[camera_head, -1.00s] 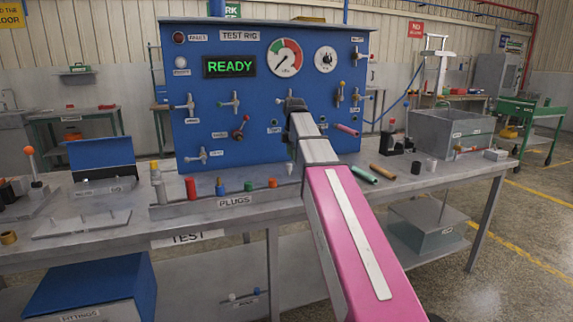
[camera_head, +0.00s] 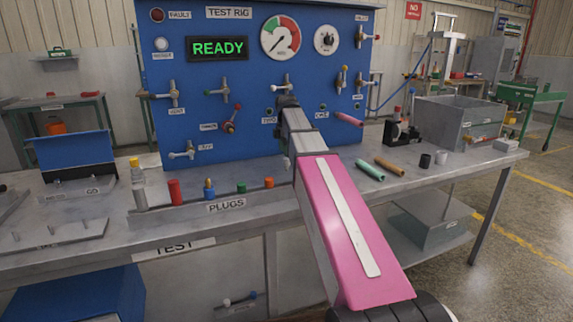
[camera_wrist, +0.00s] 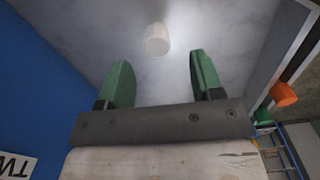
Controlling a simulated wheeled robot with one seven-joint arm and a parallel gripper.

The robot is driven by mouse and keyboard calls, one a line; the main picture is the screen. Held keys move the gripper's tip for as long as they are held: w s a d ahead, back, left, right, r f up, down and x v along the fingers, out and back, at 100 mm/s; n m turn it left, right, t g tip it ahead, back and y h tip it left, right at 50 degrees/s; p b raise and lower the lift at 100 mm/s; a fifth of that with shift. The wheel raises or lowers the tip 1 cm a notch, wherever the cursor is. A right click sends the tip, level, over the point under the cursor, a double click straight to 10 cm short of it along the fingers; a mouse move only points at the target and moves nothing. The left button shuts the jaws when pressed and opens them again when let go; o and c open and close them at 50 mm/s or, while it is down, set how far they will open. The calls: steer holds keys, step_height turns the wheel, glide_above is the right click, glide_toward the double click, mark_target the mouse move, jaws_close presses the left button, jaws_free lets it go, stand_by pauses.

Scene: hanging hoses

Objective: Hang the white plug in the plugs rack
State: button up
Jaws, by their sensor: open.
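The white plug (camera_wrist: 157,40) shows in the wrist view as a small pale cylinder against the grey bench surface, just beyond my open, empty fingertips (camera_wrist: 159,65) and between their lines. It does not visibly touch either green finger. In the head view the white plug (camera_head: 287,163) is a small pale shape at the left edge of my arm, partly hidden. My gripper's fingers are hidden behind my arm there. The plugs rack (camera_head: 170,217) is the low grey ledge labelled PLUGS along the bench front, holding red, blue-and-yellow, green and orange plugs.
The blue test rig panel (camera_head: 240,135) with protruding valves stands behind the rack; its display reads READY. Green (camera_head: 369,170) and brown (camera_head: 389,165) tubes lie right of my arm. A grey bin (camera_head: 460,122) stands farther right. Orange (camera_wrist: 284,94) and green plugs show at the wrist view's right.

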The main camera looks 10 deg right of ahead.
mark_target(287, 159)
steer(key=shift+w+d+f, duration=0.1)
steer(key=shift+w+f, duration=0.05)
steer(key=shift+f, duration=2.75)
steer(key=c, duration=1)
